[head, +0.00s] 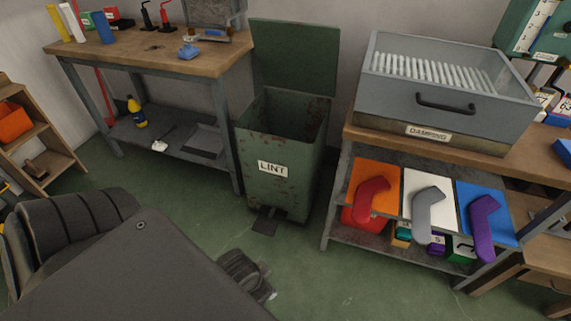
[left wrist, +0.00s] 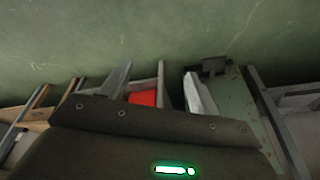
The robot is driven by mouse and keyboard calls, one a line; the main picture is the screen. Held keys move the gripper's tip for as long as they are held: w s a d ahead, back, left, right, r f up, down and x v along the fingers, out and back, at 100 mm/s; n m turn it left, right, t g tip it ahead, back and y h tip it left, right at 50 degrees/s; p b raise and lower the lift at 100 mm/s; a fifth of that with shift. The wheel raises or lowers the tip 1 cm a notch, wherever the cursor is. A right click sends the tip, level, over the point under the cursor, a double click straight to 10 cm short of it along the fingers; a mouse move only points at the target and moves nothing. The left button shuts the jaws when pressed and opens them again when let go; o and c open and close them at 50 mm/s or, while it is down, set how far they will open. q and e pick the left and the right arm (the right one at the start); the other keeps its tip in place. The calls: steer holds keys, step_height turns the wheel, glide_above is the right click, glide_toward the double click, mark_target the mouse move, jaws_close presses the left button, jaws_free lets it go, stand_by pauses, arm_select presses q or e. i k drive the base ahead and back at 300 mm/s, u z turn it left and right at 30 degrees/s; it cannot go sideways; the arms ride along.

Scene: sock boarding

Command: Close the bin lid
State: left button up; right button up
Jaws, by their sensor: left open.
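The green, rust-marked bin (head: 285,190) with a LINT label stands on the floor between the bench and the rack. Its lid (head: 294,55) is raised upright at the back, and the bin's mouth is open. A dark pedal (head: 265,222) sits at its front foot. In the left wrist view the bin (left wrist: 238,112) and pedal (left wrist: 213,66) show at right of centre, upside down. My left gripper (left wrist: 158,88) is open, with its fingers apart and nothing seen between them touching. In the head view my arm mostly hides it, low in front of the bin. My right gripper is not in view.
A wooden-topped bench (head: 150,60) stands left of the bin. At right, a bench (head: 365,137) carries a grey DAMPING box (head: 390,105), with coloured sock forms below. A wooden shelf (head: 60,160) is at far left. Green floor (head: 330,290) is clear in front.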

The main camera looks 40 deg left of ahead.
mark_target(301, 56)
steer(key=u, duration=0.55)
steer(key=k, duration=0.65)
steer(key=u, duration=0.9)
steer(key=i, duration=0.7)
steer(key=z, duration=0.6)
steer(key=i, duration=0.8)
steer(key=z, duration=0.85)
